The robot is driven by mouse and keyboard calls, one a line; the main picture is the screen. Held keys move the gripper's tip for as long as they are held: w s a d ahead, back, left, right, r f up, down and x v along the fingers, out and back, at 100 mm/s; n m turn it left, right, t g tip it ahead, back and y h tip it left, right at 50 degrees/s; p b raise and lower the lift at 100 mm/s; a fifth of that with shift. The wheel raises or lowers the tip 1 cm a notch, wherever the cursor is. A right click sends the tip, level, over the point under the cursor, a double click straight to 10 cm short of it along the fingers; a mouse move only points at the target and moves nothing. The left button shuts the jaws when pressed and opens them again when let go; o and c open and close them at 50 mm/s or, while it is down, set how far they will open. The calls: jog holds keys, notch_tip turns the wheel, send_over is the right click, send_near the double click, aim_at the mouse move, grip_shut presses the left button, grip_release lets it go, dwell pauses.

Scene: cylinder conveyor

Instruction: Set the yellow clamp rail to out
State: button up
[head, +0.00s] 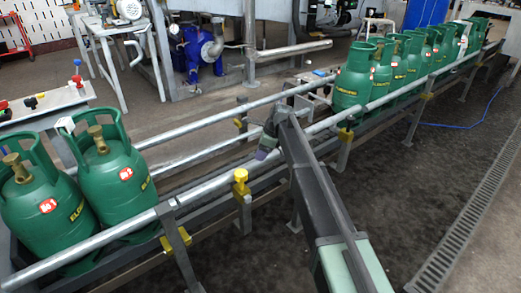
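The conveyor has two long grey guide rails; the near rail (205,190) runs from lower left to upper right. A yellow clamp (240,182) stands up at the near rail, on a bracket post. Other yellow clamp pieces show on the near side, one farther along (346,134) and one at lower left (184,236). A small one is by the far rail (239,123). Which one the task names, I cannot tell. My arm reaches in from the bottom right. Its end, with my gripper (266,148), is over the conveyor, right of and beyond the upright clamp. Its fingers are too small and dark to read.
Two green gas cylinders (108,178) (45,210) stand on the conveyor at the left. A row of several more starts at a green cylinder (353,78) and runs to the upper right. The conveyor stretch between is empty. A floor drain grate (465,220) lies at the right.

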jog(key=shift+w, duration=0.1)
jog(key=shift+r+p, duration=0.3)
jog(key=p+v, duration=0.9)
jog(key=v, duration=0.1)
jog(key=shift+d, duration=0.2)
